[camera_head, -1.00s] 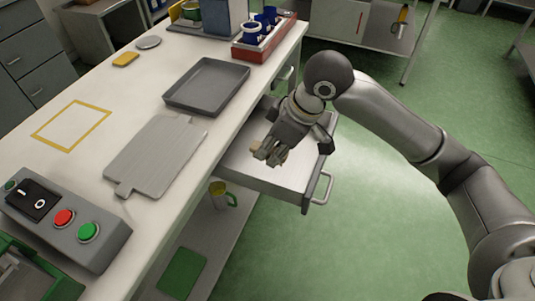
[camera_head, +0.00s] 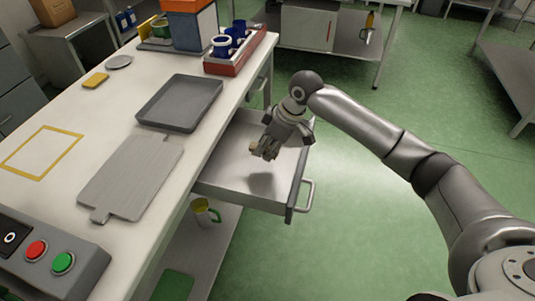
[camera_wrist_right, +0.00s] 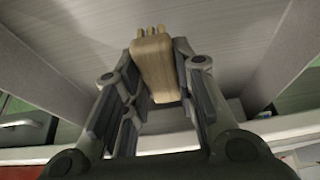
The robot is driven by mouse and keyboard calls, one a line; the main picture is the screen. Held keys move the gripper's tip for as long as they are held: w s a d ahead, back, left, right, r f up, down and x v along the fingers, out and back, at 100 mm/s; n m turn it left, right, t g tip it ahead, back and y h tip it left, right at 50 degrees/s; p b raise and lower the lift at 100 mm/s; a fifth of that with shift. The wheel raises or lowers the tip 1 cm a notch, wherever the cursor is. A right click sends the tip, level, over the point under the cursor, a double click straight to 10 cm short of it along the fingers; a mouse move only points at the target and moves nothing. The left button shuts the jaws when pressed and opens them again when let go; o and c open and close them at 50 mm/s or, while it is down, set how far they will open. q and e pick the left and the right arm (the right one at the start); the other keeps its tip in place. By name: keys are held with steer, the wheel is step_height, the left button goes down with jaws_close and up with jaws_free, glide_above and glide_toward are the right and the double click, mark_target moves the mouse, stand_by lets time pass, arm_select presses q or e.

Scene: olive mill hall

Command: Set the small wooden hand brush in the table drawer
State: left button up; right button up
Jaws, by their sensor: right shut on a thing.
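The small wooden hand brush (camera_wrist_right: 154,68) is between the fingers of my right gripper (camera_wrist_right: 158,90) in the right wrist view, its pale wooden block held and its tip pointing away. In the head view my right gripper (camera_head: 264,152) hangs over the open table drawer (camera_head: 233,182), and only a small tan bit of the brush shows at the fingertips. A dark shadow lies on the drawer floor below the gripper, so the brush appears to be above the floor. The drawer is pulled out from the table's right side and looks otherwise empty. My left gripper is not in view.
The table (camera_head: 120,120) bears a dark tray (camera_head: 180,102), a grey board (camera_head: 135,176), a button box (camera_head: 45,255) and a red crate (camera_head: 243,52) with blue mugs. The drawer handle (camera_head: 306,195) sticks out right. A mug (camera_head: 203,212) stands on the shelf below. Green floor to the right is clear.

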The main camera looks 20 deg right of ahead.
step_height(320, 180, down, 3)
steer(key=shift+w+d+f, duration=0.1)
steer(key=shift+d+f, duration=0.05)
steer(key=shift+f, duration=0.1)
steer(key=o, duration=0.9)
steer(key=shift+f, duration=0.1)
steer(key=shift+r, duration=0.2)
steer(key=v, duration=1.2)
steer(key=shift+p, duration=0.3)
